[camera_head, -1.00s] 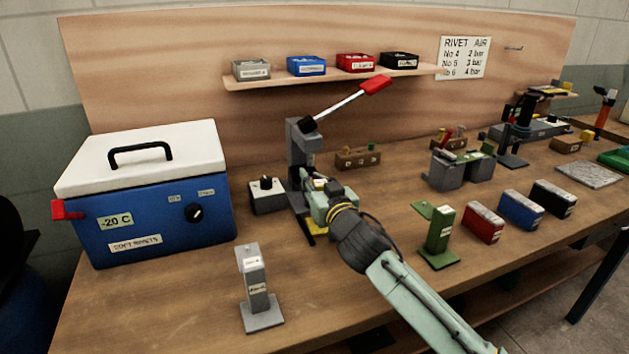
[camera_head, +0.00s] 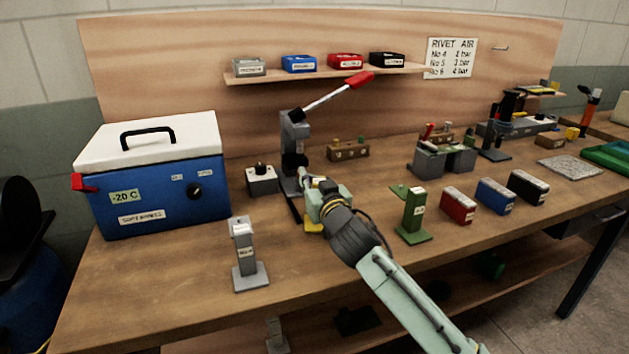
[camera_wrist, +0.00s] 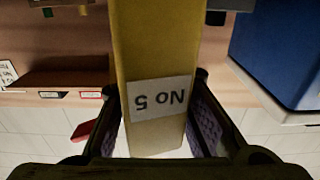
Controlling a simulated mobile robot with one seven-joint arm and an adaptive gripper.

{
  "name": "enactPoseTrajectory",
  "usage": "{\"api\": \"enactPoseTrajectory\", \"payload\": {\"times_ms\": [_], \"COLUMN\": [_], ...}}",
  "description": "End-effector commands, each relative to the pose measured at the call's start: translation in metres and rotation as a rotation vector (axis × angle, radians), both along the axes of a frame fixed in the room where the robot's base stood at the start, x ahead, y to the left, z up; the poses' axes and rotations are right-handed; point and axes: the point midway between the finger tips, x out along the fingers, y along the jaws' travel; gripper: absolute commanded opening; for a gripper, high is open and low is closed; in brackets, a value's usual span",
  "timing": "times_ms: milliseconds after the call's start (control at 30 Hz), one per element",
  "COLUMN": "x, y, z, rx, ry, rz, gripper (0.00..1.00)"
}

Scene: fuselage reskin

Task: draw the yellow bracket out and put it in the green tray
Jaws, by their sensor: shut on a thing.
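My gripper (camera_head: 312,187) is at the foot of the grey lever press (camera_head: 290,150), in front of it. In the wrist view my gripper (camera_wrist: 158,122) is shut on the yellow bracket (camera_wrist: 155,45), a long yellow piece with a white "No 5" label between the two fingers. In the head view only a small yellow part of the bracket (camera_head: 313,226) shows below my gripper. The rest is hidden, and I cannot tell whether it is clear of the press. The green tray (camera_head: 606,157) lies at the far right edge of the bench.
A blue cooler (camera_head: 160,195) and a grey stand (camera_head: 246,262) are on the left. A green stand (camera_head: 413,218) and red, blue and black boxes stand to the right of my arm. A grey fixture (camera_head: 443,160) is behind them. The front middle of the bench is clear.

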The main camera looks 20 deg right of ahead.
Motion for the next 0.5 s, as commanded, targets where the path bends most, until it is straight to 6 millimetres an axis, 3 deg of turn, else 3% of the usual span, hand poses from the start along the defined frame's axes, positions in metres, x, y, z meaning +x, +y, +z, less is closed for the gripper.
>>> {"api": "enactPoseTrajectory", "payload": {"times_ms": [467,500], "x": [0.0024,0.0024], "y": [0.0003,0.0004], "z": [0.0016,0.0016], "rx": [-0.002,-0.002], "ry": [-0.003,-0.003], "rz": [-0.002,-0.002], "gripper": [0.00,0.16]}}
